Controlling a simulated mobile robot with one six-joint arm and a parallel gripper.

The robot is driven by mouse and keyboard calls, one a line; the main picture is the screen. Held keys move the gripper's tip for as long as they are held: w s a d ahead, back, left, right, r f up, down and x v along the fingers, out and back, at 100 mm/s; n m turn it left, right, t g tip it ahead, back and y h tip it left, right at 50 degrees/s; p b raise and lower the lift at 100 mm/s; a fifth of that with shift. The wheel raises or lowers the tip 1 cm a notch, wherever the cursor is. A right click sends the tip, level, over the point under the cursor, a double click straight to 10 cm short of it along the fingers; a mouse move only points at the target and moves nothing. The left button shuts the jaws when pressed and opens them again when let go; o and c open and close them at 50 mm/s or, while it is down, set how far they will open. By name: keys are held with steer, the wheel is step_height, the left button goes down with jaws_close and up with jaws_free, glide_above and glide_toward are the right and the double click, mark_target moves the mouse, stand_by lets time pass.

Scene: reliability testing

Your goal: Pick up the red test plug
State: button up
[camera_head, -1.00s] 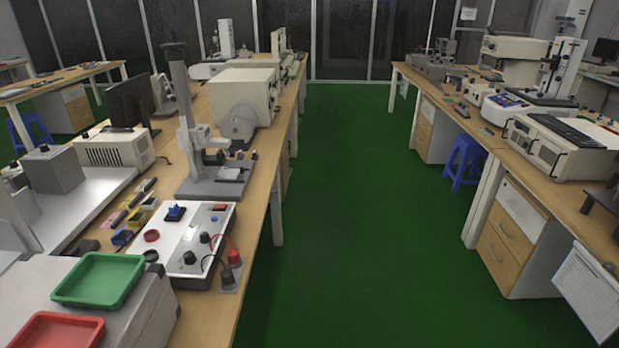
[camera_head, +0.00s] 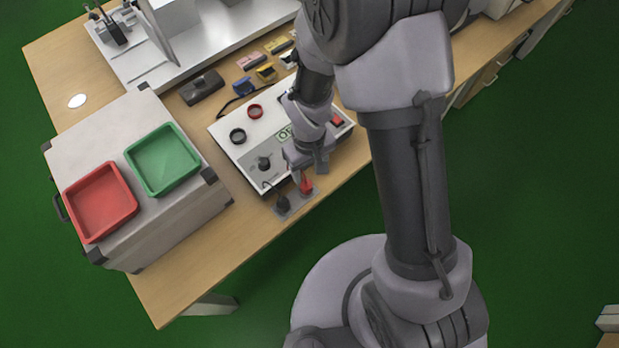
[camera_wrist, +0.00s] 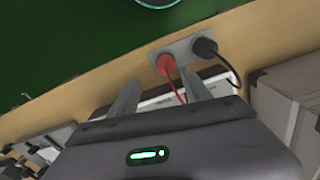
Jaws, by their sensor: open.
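The red test plug (camera_head: 306,183) stands on a small grey plate (camera_head: 296,207) at the table's front edge, beside a black plug (camera_head: 283,203). In the wrist view the red plug (camera_wrist: 165,64) stands just beyond my fingertips, with the black plug (camera_wrist: 205,48) to its right. A red cable runs from the red plug toward the test box. My gripper (camera_wrist: 160,78) is open and empty, its two fingers on either side of the line to the red plug. In the head view my gripper (camera_head: 309,168) is right above and behind the red plug, partly hiding it.
The white test box (camera_head: 240,152) with knobs and sockets lies behind the plugs. A red tray (camera_head: 101,203) and a green tray (camera_head: 163,160) sit on a light case (camera_head: 190,211) at the left. Small coloured parts lie behind the box. Bare tabletop (camera_head: 222,243) lies in front.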

mark_target(305, 182)
steer(key=shift+w+a+f, duration=0.1)
steer(key=shift+w+f, duration=0.1)
steer(key=shift+f, duration=0.8)
steer(key=shift+s+a+f, duration=0.1)
steer(key=shift+s+f, duration=0.05)
steer(key=shift+s, duration=0.1)
steer(key=f+b, duration=0.2)
steer(key=f, duration=0.1)
steer(key=f+b, duration=0.1)
steer(key=f, duration=0.1)
steer(key=shift+s+a+f, duration=0.15)
steer(key=shift+s+a, duration=0.15)
steer(key=shift+a, duration=0.1)
jaws_close()
